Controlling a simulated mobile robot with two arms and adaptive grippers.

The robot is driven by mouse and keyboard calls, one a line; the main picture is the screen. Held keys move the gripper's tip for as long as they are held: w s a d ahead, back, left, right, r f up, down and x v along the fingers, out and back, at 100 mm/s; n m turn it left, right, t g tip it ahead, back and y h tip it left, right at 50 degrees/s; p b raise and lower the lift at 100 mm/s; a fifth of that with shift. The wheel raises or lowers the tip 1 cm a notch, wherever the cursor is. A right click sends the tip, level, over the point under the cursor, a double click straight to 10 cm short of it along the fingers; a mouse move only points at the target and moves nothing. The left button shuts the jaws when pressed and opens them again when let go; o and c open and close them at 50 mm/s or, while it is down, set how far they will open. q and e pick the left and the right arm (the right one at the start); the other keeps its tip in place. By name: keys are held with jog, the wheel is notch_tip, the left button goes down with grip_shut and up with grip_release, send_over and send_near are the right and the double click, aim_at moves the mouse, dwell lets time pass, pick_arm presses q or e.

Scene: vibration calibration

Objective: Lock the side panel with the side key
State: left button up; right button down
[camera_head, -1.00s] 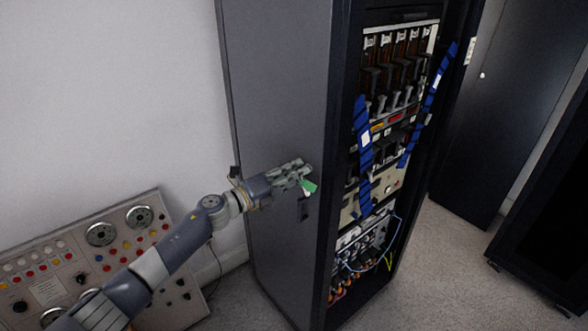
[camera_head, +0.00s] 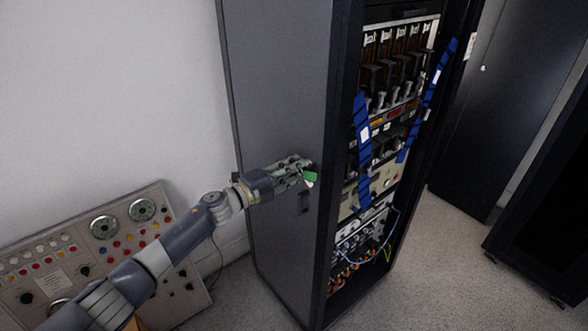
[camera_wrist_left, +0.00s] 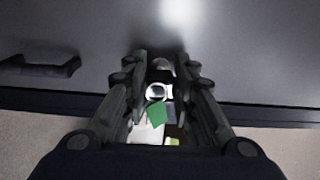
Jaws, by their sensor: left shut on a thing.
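The side panel (camera_head: 278,90) is the tall dark grey face of an upright cabinet. My left gripper (camera_head: 306,171) is at this panel, near its front edge and just above a small dark handle (camera_head: 303,202). In the left wrist view the gripper (camera_wrist_left: 160,80) is shut on the side key (camera_wrist_left: 157,90), whose pale ring shows between the fingers. A green tag (camera_wrist_left: 156,115) hangs from it and also shows in the head view (camera_head: 310,178). The fingers hide the key's tip, so I cannot tell whether it is in the lock. My right gripper is out of view.
The open cabinet front (camera_head: 385,140) shows racks, blue straps and loose cables. A control desk (camera_head: 130,240) with dials and buttons stands at the lower left. Other dark cabinets (camera_head: 500,110) stand at the right. Grey floor (camera_head: 440,270) is free between them.

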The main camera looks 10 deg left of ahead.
pick_arm(q)
jog(key=o, duration=1.1)
jog(key=shift+c, duration=0.2)
jog(key=v, duration=0.8)
jog(key=shift+f, duration=0.1)
